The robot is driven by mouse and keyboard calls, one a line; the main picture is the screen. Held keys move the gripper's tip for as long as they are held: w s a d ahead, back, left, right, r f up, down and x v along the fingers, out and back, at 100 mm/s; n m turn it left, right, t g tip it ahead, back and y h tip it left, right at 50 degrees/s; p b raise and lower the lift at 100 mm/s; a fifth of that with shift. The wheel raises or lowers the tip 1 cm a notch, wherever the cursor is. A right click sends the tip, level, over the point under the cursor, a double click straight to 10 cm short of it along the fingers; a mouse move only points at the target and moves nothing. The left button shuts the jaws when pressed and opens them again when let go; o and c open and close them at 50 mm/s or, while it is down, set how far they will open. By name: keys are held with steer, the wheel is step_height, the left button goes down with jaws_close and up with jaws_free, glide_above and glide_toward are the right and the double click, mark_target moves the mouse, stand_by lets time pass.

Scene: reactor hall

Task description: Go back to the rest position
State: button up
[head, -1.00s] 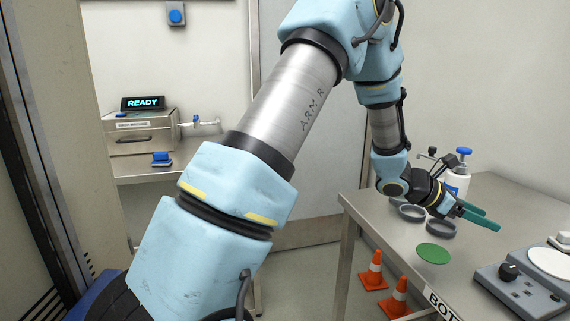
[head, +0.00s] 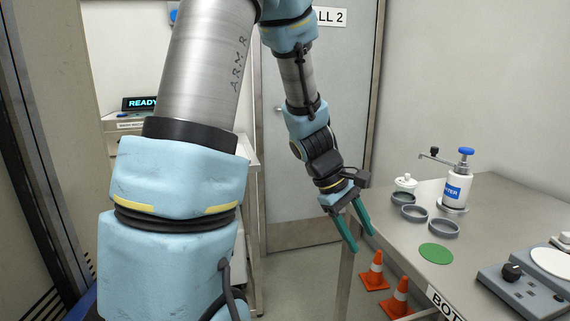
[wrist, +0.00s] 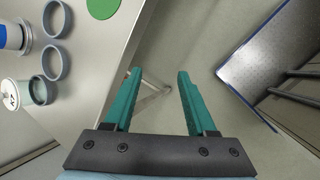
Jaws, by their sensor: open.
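My gripper (head: 360,235) has two green fingers, spread apart with nothing between them. In the head view it hangs left of the steel table's near left edge, pointing down over the floor. In the wrist view my gripper (wrist: 158,75) shows its fingers apart, with the floor and a table leg beyond them. My blue and silver arm fills the left and middle of the head view.
The steel table (head: 500,215) holds a white bottle (head: 457,188) with a blue top, grey rings (head: 415,213), a small white jar (head: 405,183), a green disc (head: 436,253) and a grey device (head: 520,288). Orange cones (head: 375,271) stand below. A machine reading READY (head: 138,104) stands at left.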

steer(key=s+a+r+m+t+y, duration=0.1)
steer(key=a+m+y, duration=0.4)
steer(key=a, duration=1.7)
steer(key=s+m+t, duration=0.1)
steer(key=m+t, duration=0.1)
steer(key=shift+a+m, duration=0.2)
steer(key=shift+m, duration=0.2)
